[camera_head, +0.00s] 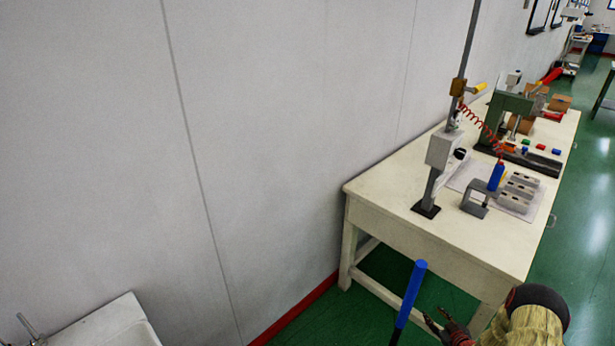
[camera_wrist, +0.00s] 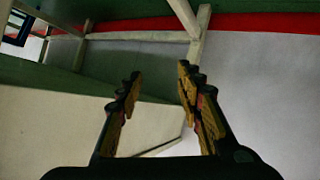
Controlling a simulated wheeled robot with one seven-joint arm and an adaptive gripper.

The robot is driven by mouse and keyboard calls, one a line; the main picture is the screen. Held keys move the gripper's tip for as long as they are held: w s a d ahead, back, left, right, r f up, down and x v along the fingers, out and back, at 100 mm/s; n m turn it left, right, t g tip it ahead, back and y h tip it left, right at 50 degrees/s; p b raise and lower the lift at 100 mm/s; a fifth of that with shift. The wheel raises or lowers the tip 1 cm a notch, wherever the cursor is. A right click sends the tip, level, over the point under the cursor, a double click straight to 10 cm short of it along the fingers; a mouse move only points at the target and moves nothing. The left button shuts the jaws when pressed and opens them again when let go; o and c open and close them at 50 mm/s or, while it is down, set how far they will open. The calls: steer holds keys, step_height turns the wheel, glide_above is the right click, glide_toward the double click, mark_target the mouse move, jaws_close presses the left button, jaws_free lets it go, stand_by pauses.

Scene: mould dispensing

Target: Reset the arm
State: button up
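My gripper (camera_head: 440,326) shows low in the head view, in front of the near end of the white table and below its top. In the wrist view my gripper (camera_wrist: 158,84) has its two fingers apart, with nothing between them. Beyond the fingers the wrist view shows table legs (camera_wrist: 198,40), green floor and a pale wall. A blue-handled bar (camera_head: 411,290) stands just left of my gripper in the head view, apart from it in the picture; its lower end is cut off.
The white table (camera_head: 440,235) runs along the wall. It bears a post with a coiled red hose (camera_head: 480,128), a blue-topped tool (camera_head: 496,176) on a grey stand, grey mould blocks (camera_head: 520,187) and a green press (camera_head: 505,110). A white basin (camera_head: 115,325) is at lower left. Green floor lies right.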

steer(key=w+r+m+g+h, duration=0.1)
steer(key=w+r, duration=0.2)
steer(key=r, duration=0.9)
steer(key=w+r+g+h, duration=0.1)
steer(key=w+r+h, duration=0.15)
steer(key=r, duration=0.95)
steer(key=s+a+r+m+g+p, duration=0.1)
steer(key=s+a+r, duration=0.25)
steer(key=r, duration=0.65)
steer(key=s+a+r+m+g, duration=0.1)
steer(key=s+a+r, duration=0.3)
steer(key=r, duration=0.6)
steer(key=s+a+r+m+g+p, duration=0.1)
steer(key=s+a+r, duration=0.7)
steer(key=s, duration=0.4)
steer(key=s+a+r+m+g+p, duration=0.1)
steer(key=s+a+r, duration=0.5)
steer(key=s+a, duration=0.45)
steer(key=s+a+y, duration=0.2)
steer(key=s+a, duration=0.2)
steer(key=s, duration=0.8)
steer(key=shift+s+f+g, duration=0.25)
steer(key=shift+s+g, duration=0.15)
steer(key=shift+a, duration=0.1)
